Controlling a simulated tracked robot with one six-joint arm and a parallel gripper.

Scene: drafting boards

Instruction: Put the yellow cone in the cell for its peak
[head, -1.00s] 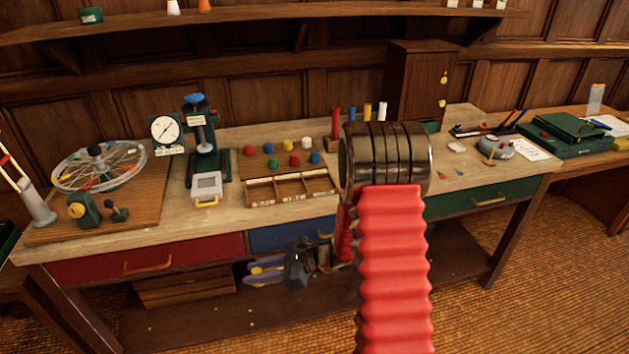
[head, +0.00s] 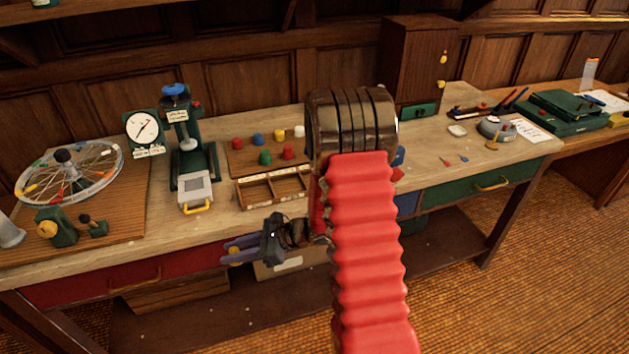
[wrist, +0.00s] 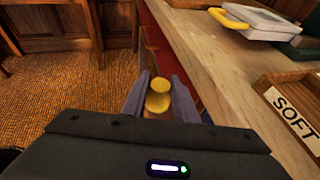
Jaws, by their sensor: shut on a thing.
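My gripper (head: 238,249) is shut on a yellow piece (wrist: 157,102), which shows between the fingers in the wrist view as two rounded yellow faces. Its full shape is hidden. The gripper is in front of the bench's front edge, left of and below the wooden tray in the head view. The tray (head: 242,203) has open cells and pale labels on its front. One label (wrist: 293,118) reads SOFT in the wrist view; the cells look empty.
A green press (head: 187,140) with a grey box (head: 195,190) stands left of the tray. Behind the tray, a board holds several coloured pieces, including another yellow one (head: 280,135). A spoked wheel (head: 68,172) lies at left. My arm hides the bench middle.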

